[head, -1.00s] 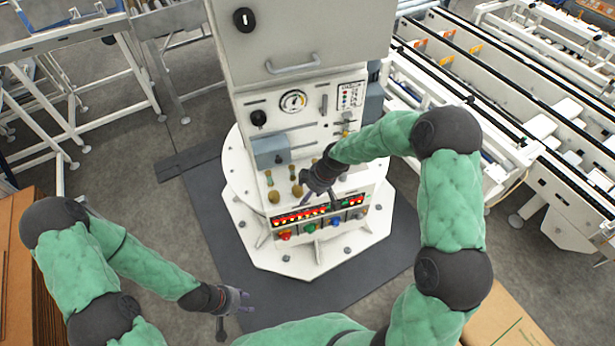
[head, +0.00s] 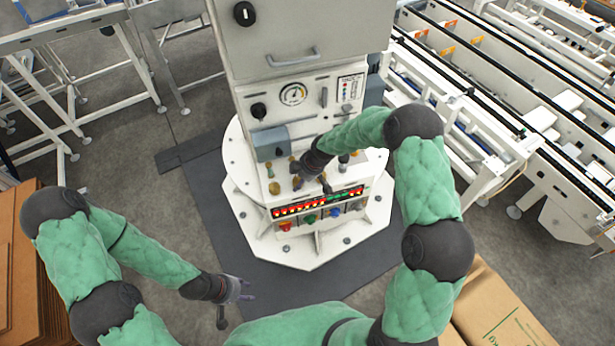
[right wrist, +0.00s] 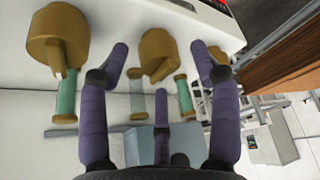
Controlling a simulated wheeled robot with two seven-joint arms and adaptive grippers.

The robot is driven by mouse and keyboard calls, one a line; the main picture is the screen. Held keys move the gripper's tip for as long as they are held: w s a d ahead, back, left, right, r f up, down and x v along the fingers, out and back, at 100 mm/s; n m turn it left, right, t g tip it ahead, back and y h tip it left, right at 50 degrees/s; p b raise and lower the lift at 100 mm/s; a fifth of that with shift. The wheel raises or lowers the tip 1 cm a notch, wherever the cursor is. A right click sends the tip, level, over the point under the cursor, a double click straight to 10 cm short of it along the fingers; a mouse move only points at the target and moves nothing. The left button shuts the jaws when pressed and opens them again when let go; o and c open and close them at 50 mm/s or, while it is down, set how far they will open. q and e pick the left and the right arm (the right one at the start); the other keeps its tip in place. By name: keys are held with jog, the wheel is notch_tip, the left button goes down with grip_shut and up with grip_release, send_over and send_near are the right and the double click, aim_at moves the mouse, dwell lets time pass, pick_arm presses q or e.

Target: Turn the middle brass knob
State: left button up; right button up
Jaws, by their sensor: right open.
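A brass knob (right wrist: 158,55) with a raised grip bar sits between the two side fingers of my right gripper (right wrist: 160,75), which is open. No closed grip on it shows. A second brass knob (right wrist: 58,40) is to the left of the fingers in the right wrist view. In the head view, my right gripper (head: 312,180) is at the panel's lower part and hides some of the knobs; a brass knob (head: 274,188) shows to its left. My left gripper (head: 238,290) hangs away from the panel at lower left; its finger opening is unclear.
The white machine (head: 300,50) carries a pressure gauge (head: 293,94), a grey-blue box (head: 270,142), a red-lit display (head: 305,205) and coloured buttons below it. Green sight tubes (right wrist: 65,95) stand close to the knobs. Conveyors (head: 490,100) are at right, cardboard boxes (head: 500,310) at lower right.

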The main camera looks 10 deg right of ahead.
jog(key=shift+w+a+f, duration=0.1)
jog(key=shift+f, duration=0.35)
jog(key=c, duration=1.1)
jog(key=shift+o, duration=0.2)
